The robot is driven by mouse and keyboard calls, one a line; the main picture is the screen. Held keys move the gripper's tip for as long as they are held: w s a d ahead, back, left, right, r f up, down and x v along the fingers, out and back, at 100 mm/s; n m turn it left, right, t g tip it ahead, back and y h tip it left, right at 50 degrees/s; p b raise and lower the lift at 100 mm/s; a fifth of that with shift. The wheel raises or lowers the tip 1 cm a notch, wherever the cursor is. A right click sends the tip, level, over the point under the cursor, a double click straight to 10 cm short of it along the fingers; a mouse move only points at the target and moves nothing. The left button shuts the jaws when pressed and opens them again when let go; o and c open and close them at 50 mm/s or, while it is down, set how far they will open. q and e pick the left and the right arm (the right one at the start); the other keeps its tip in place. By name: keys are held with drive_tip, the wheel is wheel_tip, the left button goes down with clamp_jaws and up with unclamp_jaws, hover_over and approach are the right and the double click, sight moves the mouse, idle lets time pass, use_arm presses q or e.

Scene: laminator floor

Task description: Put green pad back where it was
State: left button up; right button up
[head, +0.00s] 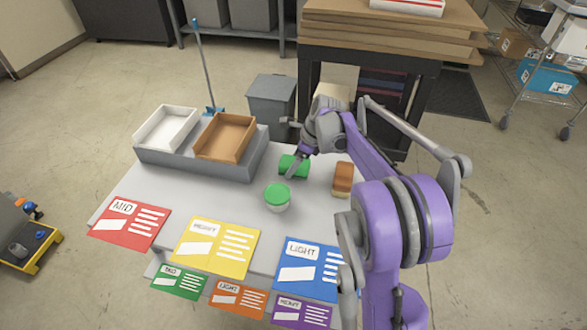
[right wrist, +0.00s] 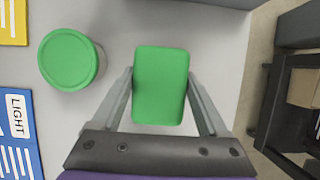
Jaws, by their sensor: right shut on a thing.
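The green pad (head: 291,166) is at the table's back right part, under my right gripper (head: 298,160). In the right wrist view the green pad (right wrist: 161,86) is a rounded rectangle between the two fingers, one against each long side. My right gripper (right wrist: 160,78) is shut on it. I cannot tell whether the pad touches the table or hangs just above it. My left gripper is not in view.
A white tub with a green lid (head: 277,195) stands close in front of the pad. A brown-and-tan block (head: 343,179) lies to its right. White (head: 167,128) and brown (head: 226,136) trays sit at the back left. Colored cards, including a yellow one (head: 216,246), line the front.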

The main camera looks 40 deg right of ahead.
wheel_tip(320, 180, down, 2)
drive_tip(key=shift+f, duration=0.15)
drive_tip(key=shift+f, duration=0.15)
drive_tip(key=o, duration=1.2)
drive_tip(key=shift+d+r, duration=0.15)
drive_tip(key=shift+r, duration=0.4)
drive_tip(key=p+v, duration=0.1)
drive_tip(key=v, duration=1)
drive_tip(key=shift+s+r, duration=0.1)
drive_tip(key=shift+r, duration=0.05)
